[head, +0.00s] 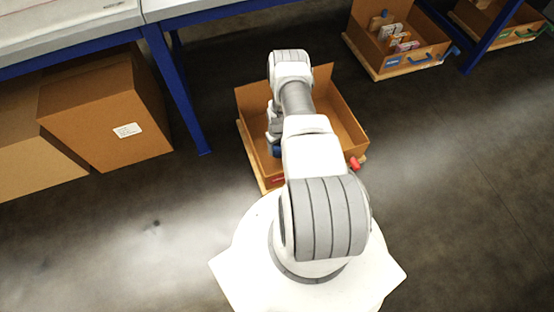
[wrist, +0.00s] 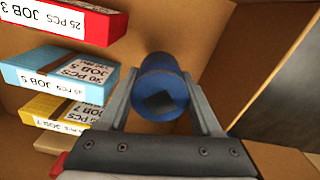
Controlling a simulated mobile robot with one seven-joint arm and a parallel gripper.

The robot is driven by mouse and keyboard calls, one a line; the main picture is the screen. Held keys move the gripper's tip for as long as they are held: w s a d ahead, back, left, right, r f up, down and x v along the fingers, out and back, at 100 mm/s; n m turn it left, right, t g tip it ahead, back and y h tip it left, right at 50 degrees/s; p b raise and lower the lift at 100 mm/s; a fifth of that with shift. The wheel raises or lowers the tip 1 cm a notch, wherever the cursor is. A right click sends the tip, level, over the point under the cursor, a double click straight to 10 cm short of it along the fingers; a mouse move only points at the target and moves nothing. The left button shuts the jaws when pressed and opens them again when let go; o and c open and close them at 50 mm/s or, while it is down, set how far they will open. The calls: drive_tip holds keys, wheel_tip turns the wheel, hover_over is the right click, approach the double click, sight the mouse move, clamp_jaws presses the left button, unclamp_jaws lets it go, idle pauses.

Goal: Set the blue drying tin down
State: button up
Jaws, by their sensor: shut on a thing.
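The blue drying tin (wrist: 165,72) is between the two fingers of my gripper (wrist: 161,78) in the wrist view. It is round, with a dark square mark on the end facing the camera. My gripper is shut on it. In the head view a bit of blue (head: 276,151) shows low beside my arm, over the open cardboard carton (head: 345,128). My arm hides most of the gripper there. I cannot tell whether the tin touches the carton's floor.
In the wrist view a red job box (wrist: 75,20), a light blue one (wrist: 55,78) and a yellow one (wrist: 55,110) lie left of the tin. Brown cardboard walls surround them. In the head view a blue table leg (head: 178,90) stands left of the carton.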

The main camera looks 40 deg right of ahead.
drive_tip(key=s+a+f, duration=0.2)
drive_tip(key=shift+a, duration=0.3)
wheel_tip(320, 180, down, 4)
drive_tip(key=shift+f+b, duration=0.1)
drive_tip(key=shift+b, duration=1.15)
drive_tip(key=o, duration=1.4)
drive_tip(key=shift+o, duration=0.2)
